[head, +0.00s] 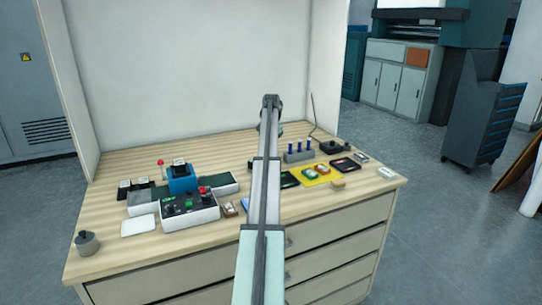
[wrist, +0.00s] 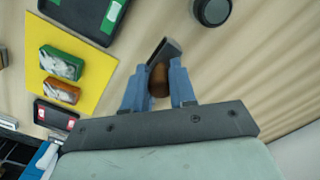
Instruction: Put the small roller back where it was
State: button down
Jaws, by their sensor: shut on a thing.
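In the wrist view my gripper (wrist: 159,85) has two blue fingers shut around the brown handle of the small roller (wrist: 160,76). Its dark grey head (wrist: 167,50) points up and away from the fingers, tilted. The striped wooden bench top shows around it; I cannot tell whether the roller touches it. In the head view my gripper and the roller are hidden behind or lost against my arm.
A yellow mat (wrist: 52,88) with a green block (wrist: 61,64) and an orange block (wrist: 61,91) lies left of my gripper in the wrist view. A black tray (wrist: 84,14) and a dark round object (wrist: 212,11) are farther up. Blue posts (head: 298,146) stand on the bench.

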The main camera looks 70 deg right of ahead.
jog(key=shift+f, duration=1.75)
jog(key=shift+f, duration=0.1)
jog(key=c, duration=0.9)
grip_release()
notch_tip(320, 180, up, 12)
jog(key=shift+d+r, duration=0.1)
